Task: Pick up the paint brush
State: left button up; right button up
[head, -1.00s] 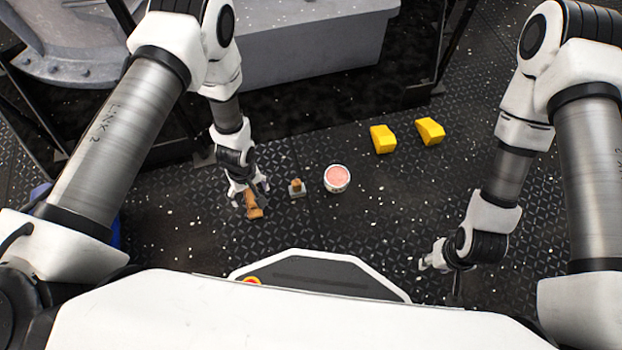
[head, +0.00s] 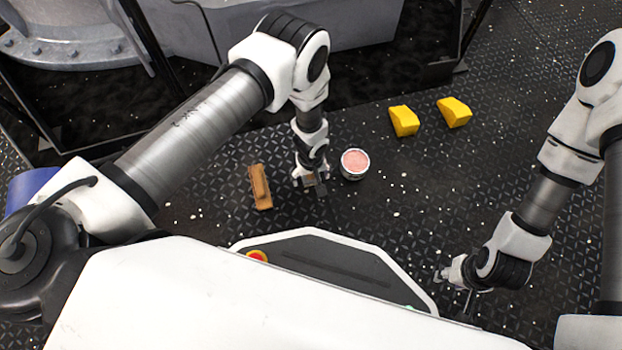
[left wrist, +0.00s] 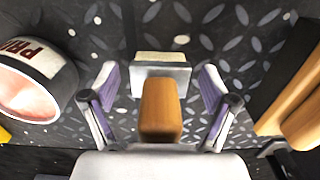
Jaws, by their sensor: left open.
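The paint brush (left wrist: 160,104) has an orange-brown wooden handle, a metal ferrule and pale bristles. In the left wrist view it lies in the middle, between the two spread fingers of my left gripper (left wrist: 158,78), with a gap on each side. In the head view my left gripper (head: 311,186) is low over the deck and hides most of the brush. It is open. My right gripper (head: 455,282) is at the lower right, far from the brush, and its fingers are too unclear to read.
A paint can (head: 355,164) with pink contents stands just right of my left gripper. A brown wooden piece (head: 261,187) lies to its left. Two yellow blocks (head: 404,120) (head: 454,112) lie farther back. The deck right of the can is clear.

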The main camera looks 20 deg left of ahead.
pick_arm(q)
jog(key=c, duration=1.3)
jog(key=shift+o, duration=0.2)
jog(key=shift+r+p, duration=0.15)
jog(key=shift+p, duration=0.15)
